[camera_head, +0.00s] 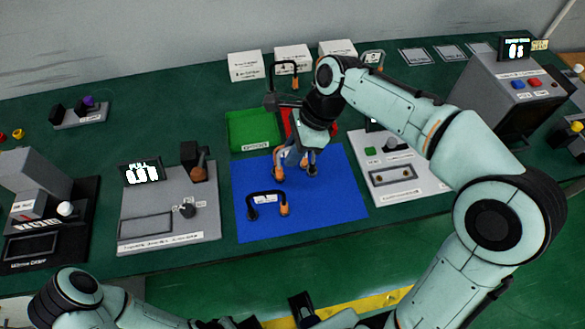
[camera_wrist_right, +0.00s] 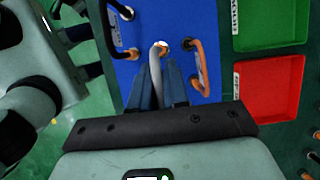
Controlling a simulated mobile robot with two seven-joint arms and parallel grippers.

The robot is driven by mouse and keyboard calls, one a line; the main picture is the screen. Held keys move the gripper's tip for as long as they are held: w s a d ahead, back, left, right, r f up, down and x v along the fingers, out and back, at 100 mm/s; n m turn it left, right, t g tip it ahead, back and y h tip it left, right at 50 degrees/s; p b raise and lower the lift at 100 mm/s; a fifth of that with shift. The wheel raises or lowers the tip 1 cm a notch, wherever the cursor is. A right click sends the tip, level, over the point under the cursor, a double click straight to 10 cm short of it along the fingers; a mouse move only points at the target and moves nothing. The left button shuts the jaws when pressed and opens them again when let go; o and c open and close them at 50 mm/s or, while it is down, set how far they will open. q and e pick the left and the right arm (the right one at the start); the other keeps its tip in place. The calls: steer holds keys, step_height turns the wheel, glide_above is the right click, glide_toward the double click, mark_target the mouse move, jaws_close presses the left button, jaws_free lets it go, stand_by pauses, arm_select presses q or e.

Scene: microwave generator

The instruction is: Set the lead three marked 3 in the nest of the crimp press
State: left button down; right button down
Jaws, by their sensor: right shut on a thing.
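My right gripper (camera_head: 296,158) is low over the blue mat (camera_head: 243,225), shut on a grey lead (camera_wrist_right: 158,48); I cannot read its mark. In the wrist view an orange lead (camera_wrist_right: 203,75) with a white tag lies just right of the fingers (camera_wrist_right: 160,85), and a black lead (camera_wrist_right: 113,35) lies to the left. A dark tagged lead (camera_head: 268,195) lies at the mat's front in the head view. A grey press-like station (camera_head: 45,185) at the far left has a partly readable label ending in "CRIMP". My left gripper (camera_head: 302,308) is at the bottom edge; its fingers are unclear.
A green tray (camera_head: 253,128) and a red tray (camera_wrist_right: 270,88) stand behind the mat. A grey fixture (camera_head: 165,205) with a lit display is left of the mat. A white panel (camera_head: 400,178) and a large grey machine (camera_head: 515,85) stand right. White boxes (camera_head: 293,57) are at the back.

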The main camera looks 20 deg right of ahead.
steer(key=shift+f+b, duration=0.45)
steer(key=shift+f, duration=2.5)
steer(key=shift+f, duration=0.2)
steer(key=c, duration=1.1)
jaws_free()
